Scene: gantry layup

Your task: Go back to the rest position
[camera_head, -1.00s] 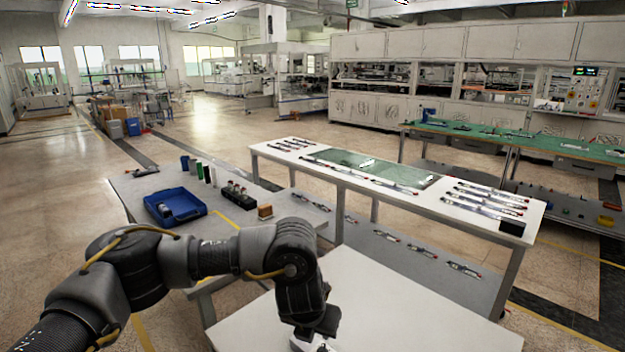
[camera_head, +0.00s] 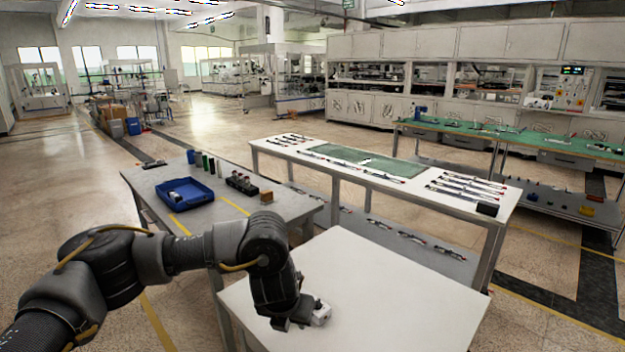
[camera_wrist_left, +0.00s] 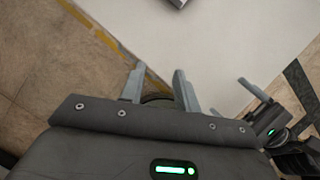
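My left arm reaches in from the left in the head view, and its left gripper (camera_head: 300,318) hangs low over the near white table (camera_head: 385,285). In the left wrist view its two grey fingers (camera_wrist_left: 159,82) stand apart with nothing between them. Below them are the table's edge and the tan floor. My right gripper (camera_wrist_left: 276,102) shows at the right of the left wrist view, with its fingers apart and seemingly empty. It is outside the head view. A small whitish piece (camera_head: 320,313) shows beside the left gripper; I cannot tell whether it lies on the table.
A grey table (camera_head: 145,180) at left bears a blue bin (camera_head: 185,193), several bottles, a dark rack (camera_head: 241,183) and a small brown block (camera_head: 266,197). A long white table (camera_head: 410,190) behind holds a green panel (camera_head: 400,169) and several strips. Floor is open at left.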

